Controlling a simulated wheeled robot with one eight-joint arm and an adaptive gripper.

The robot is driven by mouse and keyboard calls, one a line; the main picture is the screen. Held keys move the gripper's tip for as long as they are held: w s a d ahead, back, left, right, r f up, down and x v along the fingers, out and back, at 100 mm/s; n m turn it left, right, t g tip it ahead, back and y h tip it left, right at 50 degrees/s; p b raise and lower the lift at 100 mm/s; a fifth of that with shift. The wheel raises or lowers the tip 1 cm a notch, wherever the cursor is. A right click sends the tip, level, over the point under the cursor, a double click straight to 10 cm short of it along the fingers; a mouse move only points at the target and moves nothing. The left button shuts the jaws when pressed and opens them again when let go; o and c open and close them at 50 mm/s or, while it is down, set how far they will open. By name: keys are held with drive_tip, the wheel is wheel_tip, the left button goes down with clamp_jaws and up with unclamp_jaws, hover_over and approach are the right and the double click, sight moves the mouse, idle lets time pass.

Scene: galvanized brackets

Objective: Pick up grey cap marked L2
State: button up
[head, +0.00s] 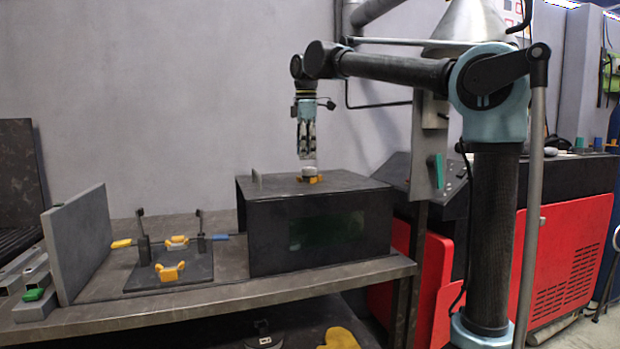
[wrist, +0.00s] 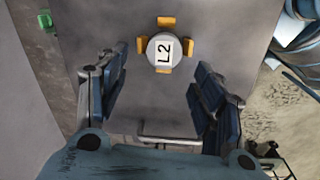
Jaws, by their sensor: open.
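The grey cap marked L2 (wrist: 164,51) is round, with a pale label on its top. It sits among several orange-yellow prongs (wrist: 166,22) on top of a dark box. In the head view the cap (head: 309,171) rests in the yellow holder (head: 309,180) on the box (head: 320,232). My gripper (head: 306,152) hangs pointing down, just above the cap and apart from it. In the wrist view my gripper (wrist: 158,95) has its two blue fingers spread wide with nothing between them. The cap shows just beyond the fingertips, upright and unobstructed.
A metal handle (wrist: 168,140) stands up from the box top. Left of the box, the bench (head: 235,287) carries a dark fixture plate (head: 168,275) with yellow clamps and posts, and a grey upright panel (head: 78,243). A red machine (head: 560,250) stands at right.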

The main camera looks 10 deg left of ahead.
sight(308, 168)
drive_tip(key=shift+w+d+f, duration=0.1)
drive_tip(key=shift+d+f, duration=0.1)
drive_tip(key=shift+f, duration=1.15)
drive_tip(key=shift+w+d+f, duration=0.1)
drive_tip(key=shift+d+f, duration=0.05)
drive_tip(key=shift+f, duration=1.15)
drive_tip(key=c, duration=1.2)
